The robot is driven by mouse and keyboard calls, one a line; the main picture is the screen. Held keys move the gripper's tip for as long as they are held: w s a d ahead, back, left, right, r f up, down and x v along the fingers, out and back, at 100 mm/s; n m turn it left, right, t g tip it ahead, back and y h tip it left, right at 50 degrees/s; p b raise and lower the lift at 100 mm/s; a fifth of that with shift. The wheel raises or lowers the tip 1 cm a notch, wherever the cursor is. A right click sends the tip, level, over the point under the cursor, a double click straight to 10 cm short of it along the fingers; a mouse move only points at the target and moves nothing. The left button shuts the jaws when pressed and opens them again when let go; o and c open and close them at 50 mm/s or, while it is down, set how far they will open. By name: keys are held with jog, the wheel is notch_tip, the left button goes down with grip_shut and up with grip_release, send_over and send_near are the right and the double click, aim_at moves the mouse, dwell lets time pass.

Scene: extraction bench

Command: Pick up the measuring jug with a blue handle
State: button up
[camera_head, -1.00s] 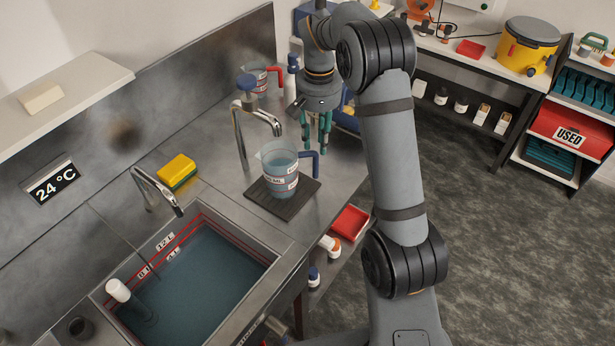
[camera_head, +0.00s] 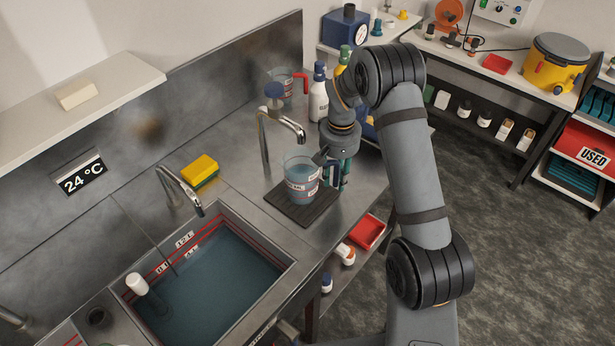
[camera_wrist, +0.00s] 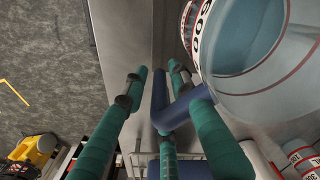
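The clear measuring jug (camera_head: 301,188) with a blue handle stands upright on a dark mat (camera_head: 303,214) beside the sink, partly filled with bluish liquid. My gripper (camera_head: 337,183) points down at the jug's right, on its handle side, and partly hides the handle. In the wrist view the jug (camera_wrist: 262,75) fills the upper right. The blue handle (camera_wrist: 183,108) shows between the green fingers of my gripper (camera_wrist: 157,72). The fingers look spread, with a gap to the handle on the left side; contact on the right side is unclear.
A tap (camera_head: 284,125) arches just left of the jug. A red-handled jug (camera_head: 287,84) and a white bottle (camera_head: 318,98) stand behind. The water-filled sink (camera_head: 215,275) is at front left, with a yellow sponge (camera_head: 200,168) behind it.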

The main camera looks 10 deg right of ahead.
grip_shut()
dwell(0.9)
